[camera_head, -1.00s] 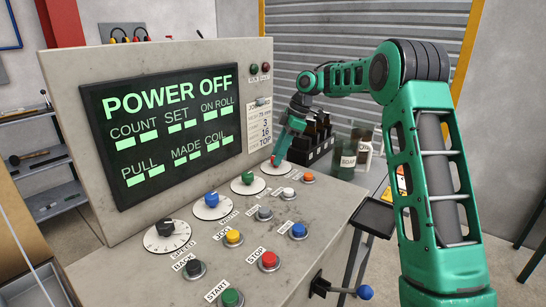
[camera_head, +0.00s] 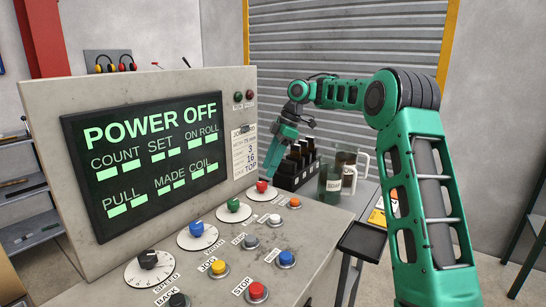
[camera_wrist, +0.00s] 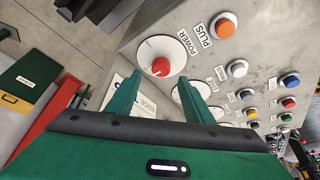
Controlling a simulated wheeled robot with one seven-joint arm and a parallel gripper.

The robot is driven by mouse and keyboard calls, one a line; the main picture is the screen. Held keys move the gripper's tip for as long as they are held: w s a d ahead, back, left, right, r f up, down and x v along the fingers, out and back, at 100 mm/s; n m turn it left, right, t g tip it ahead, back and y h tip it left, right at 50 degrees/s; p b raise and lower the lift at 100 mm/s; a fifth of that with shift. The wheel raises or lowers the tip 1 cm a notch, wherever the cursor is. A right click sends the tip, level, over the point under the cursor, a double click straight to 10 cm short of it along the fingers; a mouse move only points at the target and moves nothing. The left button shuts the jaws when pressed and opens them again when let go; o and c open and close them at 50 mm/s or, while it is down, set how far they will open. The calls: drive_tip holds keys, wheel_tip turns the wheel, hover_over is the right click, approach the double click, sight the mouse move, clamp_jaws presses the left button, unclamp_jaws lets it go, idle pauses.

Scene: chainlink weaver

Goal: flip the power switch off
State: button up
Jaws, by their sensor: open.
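The power switch is a red knob (camera_head: 262,187) on a white round dial at the far end of the sloped panel. In the wrist view, the red knob (camera_wrist: 161,67) sits on its dial beside the word POWER, with a white mark pointing to one side. My gripper (camera_head: 273,167) is above the knob, with a small gap. In the wrist view, its two green fingers (camera_wrist: 160,86) are spread apart with nothing between them, and the knob lies just beyond the tips. The screen (camera_head: 150,155) reads POWER OFF.
Other knobs, such as the green one (camera_head: 233,205), and several push buttons like the orange one (camera_head: 295,202) fill the panel. A rack of dark bottles (camera_head: 297,165) and a green cup (camera_head: 330,183) stand close behind on a side table.

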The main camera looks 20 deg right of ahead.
drive_tip(key=shift+v, duration=2.45)
